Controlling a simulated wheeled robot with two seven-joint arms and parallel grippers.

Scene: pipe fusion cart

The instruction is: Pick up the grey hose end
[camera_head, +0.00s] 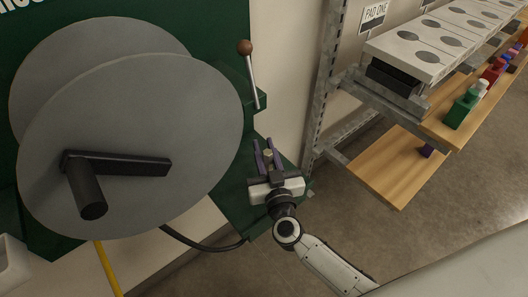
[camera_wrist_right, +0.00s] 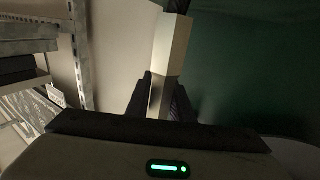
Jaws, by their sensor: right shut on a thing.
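My right gripper (camera_head: 268,155) has its purple fingers pointing away from the camera, beside the green cart panel in the head view. It is shut on a pale, faceted piece that looks like the grey hose end (camera_wrist_right: 172,50). In the right wrist view this piece stands between the two dark fingers (camera_wrist_right: 163,98) and reaches up to the top edge, where a darker part shows. In the head view only a small bit of it shows between the fingers. My left gripper is not in view.
A large grey reel (camera_head: 130,120) with a black crank handle (camera_head: 92,195) fills the left. A lever with a brown knob (camera_head: 246,47) stands above my gripper. A black hose (camera_head: 205,246) curves below the reel. A metal rack (camera_head: 325,75) with wooden shelves stands right.

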